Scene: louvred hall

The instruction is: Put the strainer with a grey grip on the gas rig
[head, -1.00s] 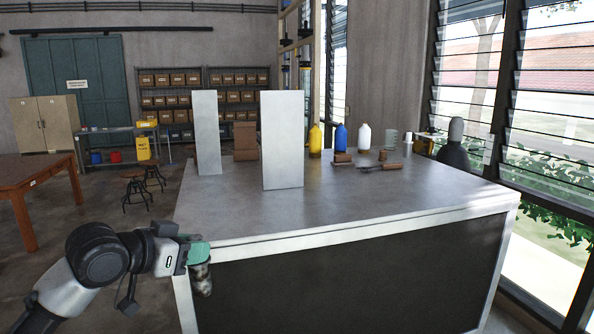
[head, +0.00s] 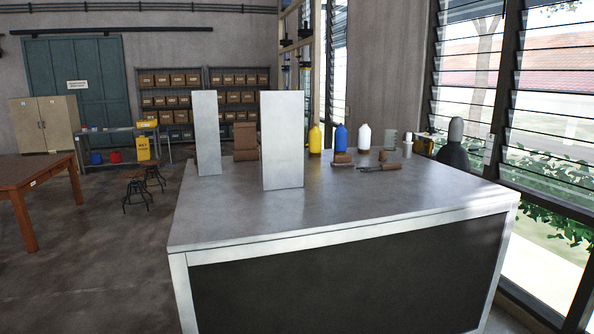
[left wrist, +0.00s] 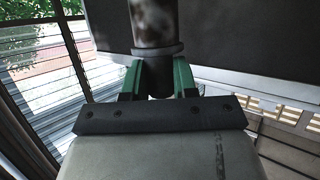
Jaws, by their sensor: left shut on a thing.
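In the left wrist view my left gripper (left wrist: 157,82), with green fingers, is shut on a mottled brown-grey cylindrical piece (left wrist: 153,22) with a collar near the fingers. Its far end is cut off by the picture edge, so I cannot tell whether it is the strainer. My left arm does not show in the head view, and my right gripper is in neither view. I cannot identify the gas rig with certainty; a tall wooden frame with tubes (head: 304,72) stands behind the bench.
A grey-topped bench (head: 235,219) stands ahead, its near part clear. Two upright grey panels, left (head: 207,132) and right (head: 283,140), rise from it. Yellow (head: 315,139), blue (head: 341,138) and white (head: 364,137) bottles and brown-handled tools (head: 390,166) sit farther back.

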